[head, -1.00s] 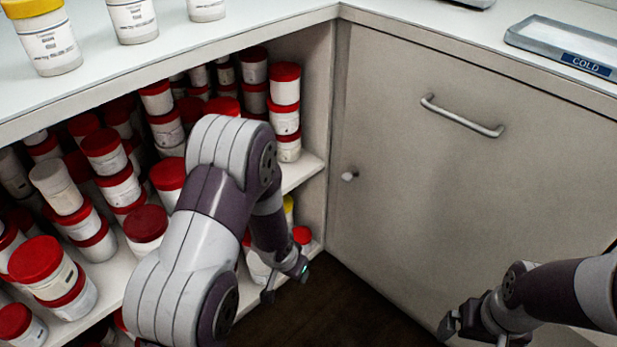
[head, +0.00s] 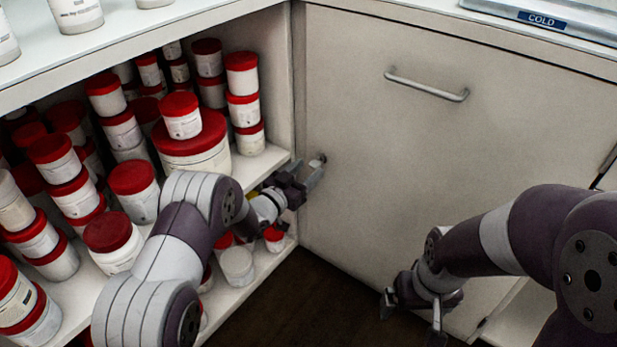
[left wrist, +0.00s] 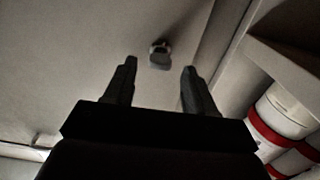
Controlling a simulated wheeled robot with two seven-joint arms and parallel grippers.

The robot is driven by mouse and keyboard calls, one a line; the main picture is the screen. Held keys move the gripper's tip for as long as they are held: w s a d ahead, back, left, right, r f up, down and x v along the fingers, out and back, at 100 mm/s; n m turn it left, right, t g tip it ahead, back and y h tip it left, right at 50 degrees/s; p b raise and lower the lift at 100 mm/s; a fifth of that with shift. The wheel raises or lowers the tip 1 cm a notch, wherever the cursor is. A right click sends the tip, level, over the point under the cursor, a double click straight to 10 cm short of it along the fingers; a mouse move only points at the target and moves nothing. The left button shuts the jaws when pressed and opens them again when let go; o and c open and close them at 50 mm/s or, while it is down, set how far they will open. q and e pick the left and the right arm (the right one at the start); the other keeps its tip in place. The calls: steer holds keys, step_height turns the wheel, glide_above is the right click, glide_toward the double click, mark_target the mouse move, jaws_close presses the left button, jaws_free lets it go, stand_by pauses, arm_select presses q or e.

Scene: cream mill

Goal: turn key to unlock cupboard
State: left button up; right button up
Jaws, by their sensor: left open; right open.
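The cupboard door (head: 385,160) is a plain beige panel and is closed. The small key (head: 321,158) sticks out near its left edge. In the left wrist view the key (left wrist: 160,54) shows as a short grey stub with a flat end, between and just beyond the fingertips. My left gripper (head: 309,174) is open and empty beside the key; I see no contact. In the head view the gripper partly covers the area below the key. My right gripper (head: 412,318) is open and empty, low in front of the door.
A bar handle (head: 427,88) is fixed high on the door. Open shelves (head: 268,165) with several red-lidded tubs (head: 184,115) stand close to my left arm. The worktop edge (head: 150,55) runs above. Dark floor (head: 295,300) is clear below.

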arm_select(q)
steer(key=shift+x, duration=0.9)
steer(key=shift+r, duration=0.1)
jaws_close()
